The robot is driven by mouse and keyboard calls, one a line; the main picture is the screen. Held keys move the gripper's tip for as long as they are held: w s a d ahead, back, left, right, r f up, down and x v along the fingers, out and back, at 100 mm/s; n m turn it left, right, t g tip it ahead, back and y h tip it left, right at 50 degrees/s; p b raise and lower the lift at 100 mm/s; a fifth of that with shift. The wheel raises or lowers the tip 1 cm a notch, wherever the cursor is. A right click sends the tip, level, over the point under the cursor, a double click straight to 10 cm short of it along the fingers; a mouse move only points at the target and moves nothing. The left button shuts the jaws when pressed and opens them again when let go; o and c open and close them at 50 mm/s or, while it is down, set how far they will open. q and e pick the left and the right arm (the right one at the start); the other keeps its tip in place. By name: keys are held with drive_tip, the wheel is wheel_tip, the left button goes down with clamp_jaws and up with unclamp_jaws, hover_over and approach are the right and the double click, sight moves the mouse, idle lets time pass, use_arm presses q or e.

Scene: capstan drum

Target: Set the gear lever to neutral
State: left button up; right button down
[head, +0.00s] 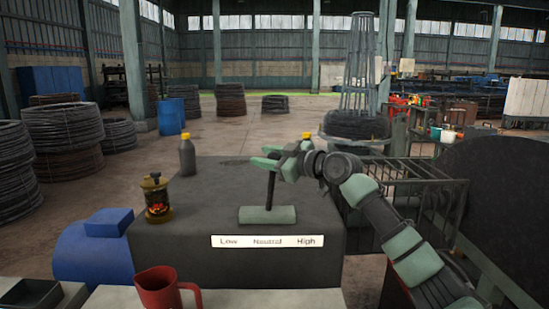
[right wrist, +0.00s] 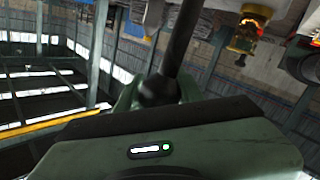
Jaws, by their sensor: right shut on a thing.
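The gear lever (head: 270,188) is a thin dark rod standing on a pale green base (head: 267,215) on top of the dark grey housing (head: 190,240). It stands nearly upright, its top leaning very slightly right. A white label plate (head: 267,241) on the housing front reads Low, Neutral, High; the lever is above the word Neutral. My right gripper (head: 272,160) comes in from the right and is shut on the lever's upper part, hiding its top. In the right wrist view the dark rod (right wrist: 181,40) runs between the green fingers (right wrist: 160,92). My left gripper is not in view.
A brass lantern-like fitting (head: 157,198) and a grey bottle with a yellow cap (head: 187,156) stand left of the lever. A red mug (head: 160,290) is at the front left. A black metal frame (head: 425,185) is beside the housing on the right.

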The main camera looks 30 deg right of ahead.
drive_tip(key=shift+w+a+f, duration=0.3)
drive_tip(key=shift+a+f, duration=0.15)
drive_tip(key=shift+a, duration=0.1)
drive_tip(key=shift+w+a+f, duration=0.25)
drive_tip(key=shift+a+f, duration=0.15)
drive_tip(key=shift+a, duration=0.1)
drive_tip(key=c, duration=1.3)
unclamp_jaws()
drive_tip(key=shift+d, duration=0.1)
drive_tip(key=o, duration=0.4)
drive_tip(key=shift+s, duration=0.1)
drive_tip(key=shift+c, duration=0.2)
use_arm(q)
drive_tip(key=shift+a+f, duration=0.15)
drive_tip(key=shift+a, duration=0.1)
use_arm(e)
drive_tip(key=shift+r, duration=0.25)
